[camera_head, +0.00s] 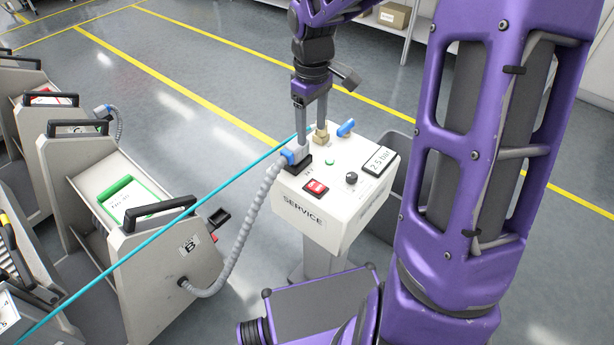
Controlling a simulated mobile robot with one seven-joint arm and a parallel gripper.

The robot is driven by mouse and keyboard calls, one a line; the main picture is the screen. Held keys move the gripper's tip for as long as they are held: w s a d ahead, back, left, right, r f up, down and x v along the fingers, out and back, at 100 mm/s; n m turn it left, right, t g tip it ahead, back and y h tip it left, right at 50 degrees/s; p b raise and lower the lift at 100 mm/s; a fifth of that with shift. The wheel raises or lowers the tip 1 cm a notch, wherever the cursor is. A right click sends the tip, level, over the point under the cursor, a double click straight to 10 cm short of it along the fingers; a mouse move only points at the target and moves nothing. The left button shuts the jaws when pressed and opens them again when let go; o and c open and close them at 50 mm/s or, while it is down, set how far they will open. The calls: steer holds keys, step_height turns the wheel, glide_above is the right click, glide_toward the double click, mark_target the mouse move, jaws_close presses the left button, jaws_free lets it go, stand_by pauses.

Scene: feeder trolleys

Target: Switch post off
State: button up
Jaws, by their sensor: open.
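The white service post (318,222) stands at the centre, marked "SERVICE". On its top are a red rocker switch (315,187), a lit-looking green lamp (329,162), a black knob (351,178) and a display (379,161) reading 2.5 bar. A brass fitting (321,138) and a blue lever (346,128) are at its back edge. A blue plug (290,157) with a grey hose sits at the black socket on the left. My gripper (312,139) is open and points down over the back left of the top, behind the red switch. Whether a finger touches anything I cannot tell.
The grey corrugated hose (248,220) runs from the plug to trolley B (165,262) at left. A teal line (170,225) crosses diagonally over the trolleys. More trolleys stand farther left. A dark bin (418,190) is behind the post. The floor behind is clear.

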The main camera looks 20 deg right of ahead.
mark_target(311, 184)
step_height(311, 184, down, 17)
steer(key=b, duration=0.3)
steer(key=shift+r, duration=0.1)
jaws_close()
stand_by(0.3)
